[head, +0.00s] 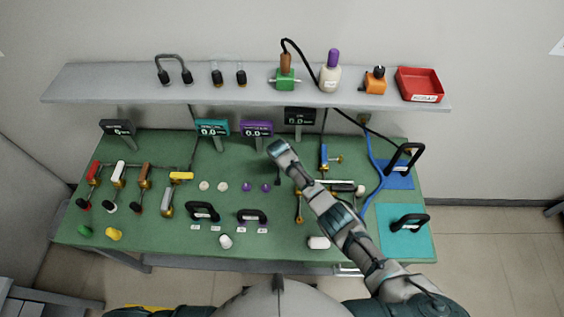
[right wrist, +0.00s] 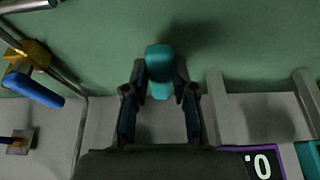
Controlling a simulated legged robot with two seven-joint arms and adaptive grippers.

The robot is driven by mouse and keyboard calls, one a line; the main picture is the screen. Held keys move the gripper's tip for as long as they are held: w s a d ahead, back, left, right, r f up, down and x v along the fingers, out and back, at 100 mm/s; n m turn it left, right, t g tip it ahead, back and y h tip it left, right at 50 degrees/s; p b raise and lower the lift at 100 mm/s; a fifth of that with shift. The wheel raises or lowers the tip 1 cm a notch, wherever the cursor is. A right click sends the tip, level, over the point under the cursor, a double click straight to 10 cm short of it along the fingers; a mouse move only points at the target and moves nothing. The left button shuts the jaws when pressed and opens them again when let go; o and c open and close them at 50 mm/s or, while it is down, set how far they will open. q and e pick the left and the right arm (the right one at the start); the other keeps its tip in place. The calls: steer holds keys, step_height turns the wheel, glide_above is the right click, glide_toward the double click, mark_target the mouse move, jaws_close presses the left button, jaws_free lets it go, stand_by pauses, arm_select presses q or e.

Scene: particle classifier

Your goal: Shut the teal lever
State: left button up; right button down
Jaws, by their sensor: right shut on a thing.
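The teal lever's handle (right wrist: 160,60) is between the two fingers of my right gripper (right wrist: 158,92) in the right wrist view. The fingers are shut on it, and its rounded teal end shows past them. The lever's stem and base are hidden there. In the head view my right arm reaches from the lower right to the middle of the bench, and the right gripper (head: 278,179) shows only as a small dark part below the wrist. The teal lever cannot be made out in the head view, where my arm covers that area. My left gripper is not in view.
A blue-handled lever (head: 323,158) stands right of my forearm; it also shows in the wrist view (right wrist: 35,90). Red, white, brown and yellow levers line the bench's left (head: 92,178). Displays, including a purple one (head: 257,128), stand behind. A loaded shelf (head: 130,85) overhangs the back.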

steer(key=shift+w+a+r, duration=0.15)
steer(key=shift+w+r, duration=0.15)
steer(key=shift+r, duration=0.1)
steer(key=c, duration=0.9)
jaws_free()
steer(key=shift+f, duration=0.35)
steer(key=v, duration=1.1)
steer(key=shift+s+a+r, duration=0.1)
steer(key=shift+r, duration=0.3)
